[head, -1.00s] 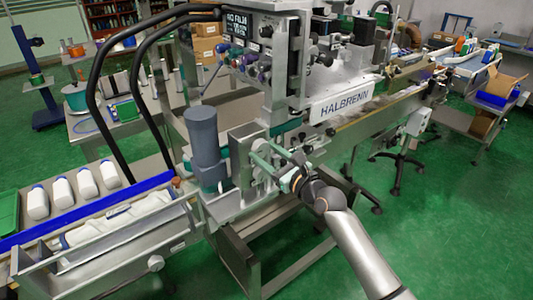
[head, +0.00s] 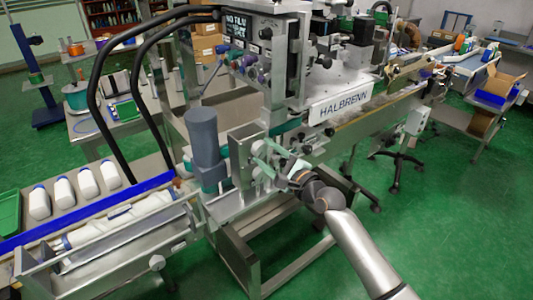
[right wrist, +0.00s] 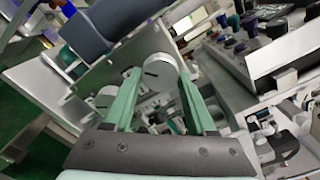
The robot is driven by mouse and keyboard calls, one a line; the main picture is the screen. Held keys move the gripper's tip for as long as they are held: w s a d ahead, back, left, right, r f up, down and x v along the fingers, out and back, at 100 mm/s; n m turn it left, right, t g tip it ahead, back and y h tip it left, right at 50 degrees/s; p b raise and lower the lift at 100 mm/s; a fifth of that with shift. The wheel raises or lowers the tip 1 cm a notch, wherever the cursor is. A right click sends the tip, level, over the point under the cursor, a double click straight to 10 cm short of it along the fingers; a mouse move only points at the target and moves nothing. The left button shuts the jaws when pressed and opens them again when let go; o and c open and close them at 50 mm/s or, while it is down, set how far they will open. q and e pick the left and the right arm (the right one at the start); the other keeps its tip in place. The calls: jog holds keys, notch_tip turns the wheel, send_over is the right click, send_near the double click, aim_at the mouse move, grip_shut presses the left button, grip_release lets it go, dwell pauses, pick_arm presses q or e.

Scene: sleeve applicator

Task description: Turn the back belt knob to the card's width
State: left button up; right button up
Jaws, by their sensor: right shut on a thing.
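My right gripper (head: 266,158) is at the belt unit on the machine's near side. Its green fingers are shut on a round silver belt knob (right wrist: 160,72), which shows between the fingertips in the right wrist view. A second round silver knob (right wrist: 105,99) sits to the left, partly behind the left finger. I cannot read any scale or pointer on the knobs. In the head view the fingers and wrist partly hide the knobs. I cannot make out a width card. My left gripper is not in view.
A grey cylinder (head: 203,130) stands close left of the belt unit. The conveyor with a blue rail (head: 90,213) and white bottles (head: 87,181) lies to the left. The control panel (head: 256,32) is above.

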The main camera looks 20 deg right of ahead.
jog(key=n, duration=0.5)
jog(key=shift+n, duration=0.4)
jog(key=n, duration=0.4)
jog(key=shift+r, duration=0.1)
jog(key=n, duration=0.5)
jog(key=shift+r, duration=0.1)
jog(key=n, duration=0.4)
jog(key=shift+n, duration=0.3)
jog(key=n, duration=0.9)
jog(key=shift+s+a+n, duration=0.1)
jog(key=shift+a+n, duration=0.05)
jog(key=shift+n, duration=0.25)
jog(key=n, duration=0.4)
jog(key=shift+a+n, duration=0.1)
jog(key=shift+n, duration=0.2)
jog(key=n, duration=0.4)
jog(key=shift+n, duration=0.3)
jog(key=n, duration=1)
jog(key=shift+f+n, duration=0.2)
jog(key=shift+n, duration=0.2)
jog(key=n, duration=1)
jog(key=shift+f, duration=0.1)
jog(key=n, duration=0.4)
jog(key=shift+d+n, duration=0.2)
jog(key=shift+n, duration=0.1)
jog(key=n, duration=0.3)
jog(key=shift+n, duration=0.3)
jog(key=n, duration=0.4)
jog(key=shift+d, duration=0.1)
jog(key=shift+n, duration=2.1)
